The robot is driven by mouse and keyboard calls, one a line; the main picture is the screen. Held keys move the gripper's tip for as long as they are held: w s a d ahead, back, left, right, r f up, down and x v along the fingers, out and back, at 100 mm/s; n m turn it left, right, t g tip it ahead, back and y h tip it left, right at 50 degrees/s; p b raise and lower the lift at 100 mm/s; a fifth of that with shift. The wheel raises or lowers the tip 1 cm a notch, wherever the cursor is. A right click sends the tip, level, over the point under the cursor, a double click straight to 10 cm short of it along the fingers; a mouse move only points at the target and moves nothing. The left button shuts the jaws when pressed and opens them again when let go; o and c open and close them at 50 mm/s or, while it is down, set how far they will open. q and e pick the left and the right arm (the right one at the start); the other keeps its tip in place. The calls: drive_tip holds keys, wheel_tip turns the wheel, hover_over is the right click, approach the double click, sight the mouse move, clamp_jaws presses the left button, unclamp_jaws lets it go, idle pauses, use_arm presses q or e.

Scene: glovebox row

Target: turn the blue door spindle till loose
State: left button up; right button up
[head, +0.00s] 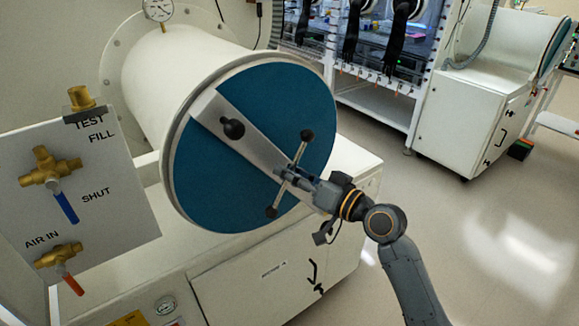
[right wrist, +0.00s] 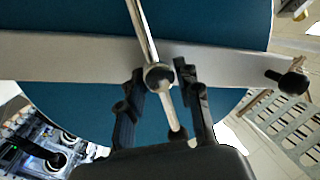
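The round blue door (head: 255,95) is in the head view, with a flat metal bar (head: 212,112) across it. On the bar sits the spindle, a thin metal cross rod with black ball ends (head: 306,135). The rod leans, its upper end to the right. My right gripper (head: 284,178) is at the rod's middle. In the right wrist view its two fingers (right wrist: 160,88) stand on either side of the spindle hub (right wrist: 158,76) and rod; I cannot tell whether they touch it. My left gripper is not in view.
A black knob (head: 232,128) stands out from the bar's upper left. A valve panel (head: 90,190) with brass valves is at the left. A glovebox (head: 375,45) and a white cabinet (head: 480,110) stand behind. The floor (head: 470,230) at the right is clear.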

drive_tip(key=shift+w+a, duration=0.2)
clamp_jaws()
drive_tip(key=shift+f, duration=0.1)
